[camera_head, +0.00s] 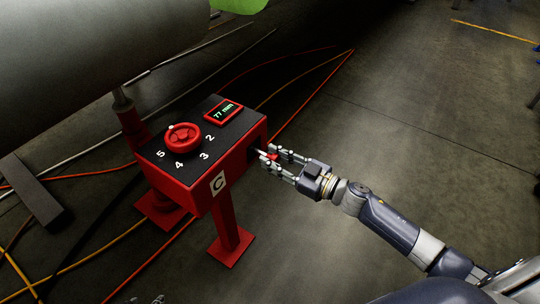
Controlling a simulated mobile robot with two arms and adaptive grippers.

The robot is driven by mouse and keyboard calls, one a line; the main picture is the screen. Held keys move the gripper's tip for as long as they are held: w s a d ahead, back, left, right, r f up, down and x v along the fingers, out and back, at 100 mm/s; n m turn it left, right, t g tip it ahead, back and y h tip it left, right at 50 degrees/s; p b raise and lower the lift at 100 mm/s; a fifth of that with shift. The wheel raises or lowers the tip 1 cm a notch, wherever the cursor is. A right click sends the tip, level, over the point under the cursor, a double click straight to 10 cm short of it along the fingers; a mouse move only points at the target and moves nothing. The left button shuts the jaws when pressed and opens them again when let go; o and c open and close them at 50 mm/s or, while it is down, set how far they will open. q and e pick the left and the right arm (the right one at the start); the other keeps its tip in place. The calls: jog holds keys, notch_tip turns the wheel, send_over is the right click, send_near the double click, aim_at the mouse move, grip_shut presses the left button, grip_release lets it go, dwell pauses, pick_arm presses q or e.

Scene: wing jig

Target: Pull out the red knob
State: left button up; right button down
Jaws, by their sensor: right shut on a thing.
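The red knob (272,156) is at the right side of a red jig box (205,189), mostly hidden between my fingers. My right gripper (267,158) comes in from the right and is shut on the red knob. A thin light rod seems to show between the knob and the box side, but it is too small to be sure.
The box's black top carries a red handwheel (183,137), painted numbers and a display (223,111) reading 77 mm. A large grey cylindrical body (90,45) hangs at the upper left. Cables cross the floor.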

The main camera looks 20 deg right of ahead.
aim_at(277, 160)
jog(key=shift+r, duration=0.1)
jog(key=c, duration=1.2)
grip_release()
jog(key=shift+c, duration=0.2)
pick_arm(q)
jog(key=shift+a, duration=0.1)
pick_arm(e)
jog(key=shift+d, duration=0.2)
jog(key=v, duration=0.6)
jog(key=shift+s, duration=0.15)
jog(key=shift+a+v, duration=0.25)
jog(key=shift+v, duration=2.55)
jog(key=shift+s, duration=0.15)
